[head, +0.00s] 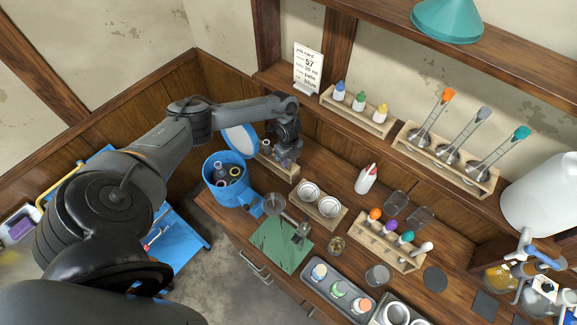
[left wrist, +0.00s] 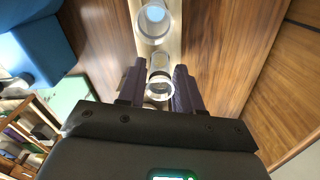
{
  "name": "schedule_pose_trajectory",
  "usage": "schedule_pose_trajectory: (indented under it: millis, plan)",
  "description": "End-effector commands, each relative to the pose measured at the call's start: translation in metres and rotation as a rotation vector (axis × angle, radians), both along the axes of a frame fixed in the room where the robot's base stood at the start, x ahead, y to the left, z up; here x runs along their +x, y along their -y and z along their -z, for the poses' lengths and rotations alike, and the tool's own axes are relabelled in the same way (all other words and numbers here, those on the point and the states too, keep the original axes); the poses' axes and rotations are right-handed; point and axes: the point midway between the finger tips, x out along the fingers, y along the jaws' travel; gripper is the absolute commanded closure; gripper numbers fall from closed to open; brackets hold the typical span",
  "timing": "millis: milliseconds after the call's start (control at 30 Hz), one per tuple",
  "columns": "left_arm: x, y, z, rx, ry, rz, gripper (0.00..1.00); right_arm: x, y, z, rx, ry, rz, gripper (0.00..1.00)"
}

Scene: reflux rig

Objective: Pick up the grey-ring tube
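A small wooden rack (head: 281,170) stands at the back left of the bench, beside the blue bin. My left gripper (head: 284,160) points down over this rack and hides part of it. In the left wrist view a clear tube with a pale greyish ring (left wrist: 158,91) stands between the two dark fingers of my left gripper (left wrist: 160,75). The fingers are on either side of it and look open, with narrow gaps. A second clear tube (left wrist: 153,22) stands farther along the rack. My right gripper is not in view.
A blue bin (head: 230,190) with its lid raised stands just left of the rack. A wooden holder with two round cups (head: 318,203) is to the right. A green mat (head: 279,247) lies in front. A shelf with bottles (head: 358,101) runs above and behind.

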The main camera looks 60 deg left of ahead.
Motion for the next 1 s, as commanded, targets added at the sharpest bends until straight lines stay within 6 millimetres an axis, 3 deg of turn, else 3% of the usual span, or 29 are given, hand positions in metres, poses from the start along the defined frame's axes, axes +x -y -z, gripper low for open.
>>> schedule_pose_trajectory:
  millis: [33,200,567,1000]
  plan:
    - [0.000,0.000,0.000,0.000,0.000,0.000,0.74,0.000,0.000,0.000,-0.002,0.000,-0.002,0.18]
    - [0.000,0.000,0.000,0.000,0.000,0.000,0.97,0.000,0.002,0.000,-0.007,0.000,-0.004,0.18]
    - [0.000,-0.001,-0.007,0.000,0.001,0.000,0.98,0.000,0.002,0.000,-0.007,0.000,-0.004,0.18]
    - [0.001,-0.001,-0.072,0.000,0.003,0.001,0.98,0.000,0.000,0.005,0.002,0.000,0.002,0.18]
